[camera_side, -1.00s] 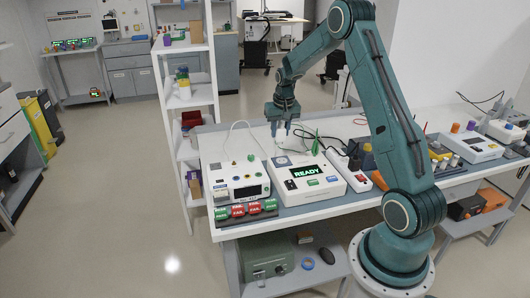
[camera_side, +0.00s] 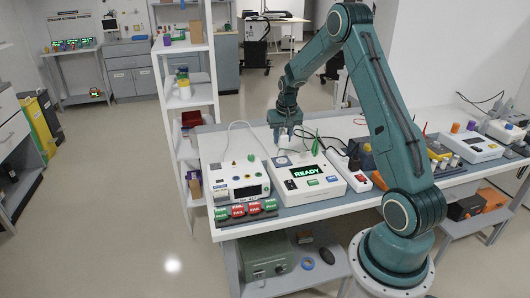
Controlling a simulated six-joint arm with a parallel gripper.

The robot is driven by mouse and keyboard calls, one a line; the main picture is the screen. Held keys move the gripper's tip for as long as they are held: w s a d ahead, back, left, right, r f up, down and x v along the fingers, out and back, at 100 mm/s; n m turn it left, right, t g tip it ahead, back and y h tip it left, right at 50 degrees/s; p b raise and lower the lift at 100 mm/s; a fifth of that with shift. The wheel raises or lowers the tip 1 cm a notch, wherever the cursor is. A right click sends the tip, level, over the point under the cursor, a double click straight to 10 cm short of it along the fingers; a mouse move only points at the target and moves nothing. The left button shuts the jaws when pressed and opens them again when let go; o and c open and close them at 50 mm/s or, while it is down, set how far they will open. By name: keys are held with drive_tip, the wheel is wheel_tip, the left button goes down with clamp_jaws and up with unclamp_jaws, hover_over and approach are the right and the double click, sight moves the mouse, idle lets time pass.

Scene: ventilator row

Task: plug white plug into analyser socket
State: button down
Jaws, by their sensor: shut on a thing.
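The analyser (camera_side: 322,190) is a white box with a green READY screen, standing on the bench near its front edge. My gripper (camera_side: 284,142) points down just behind and above the analyser's back left corner. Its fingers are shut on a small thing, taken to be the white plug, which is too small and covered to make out. I cannot tell whether it touches the analyser.
A white monitor box (camera_side: 238,183) stands close on the left, with a white cable (camera_side: 240,124) arching behind it. Red and green tagged blocks (camera_side: 254,208) line the front edge. A green upright piece (camera_side: 315,145) and a power strip (camera_side: 352,174) are to the right.

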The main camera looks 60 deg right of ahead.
sight(282, 145)
drive_tip(key=shift+f, duration=1.9)
drive_tip(key=shift+f, duration=1.2)
idle(0.4)
drive_tip(key=c, duration=0.9)
unclamp_jaws()
drive_tip(key=shift+r, duration=0.1)
drive_tip(key=r, duration=0.4)
drive_tip(key=s+a+r, duration=0.1)
drive_tip(key=r, duration=0.4)
drive_tip(key=s+a+r, duration=0.1)
drive_tip(key=r, duration=0.3)
drive_tip(key=shift+r, duration=0.2)
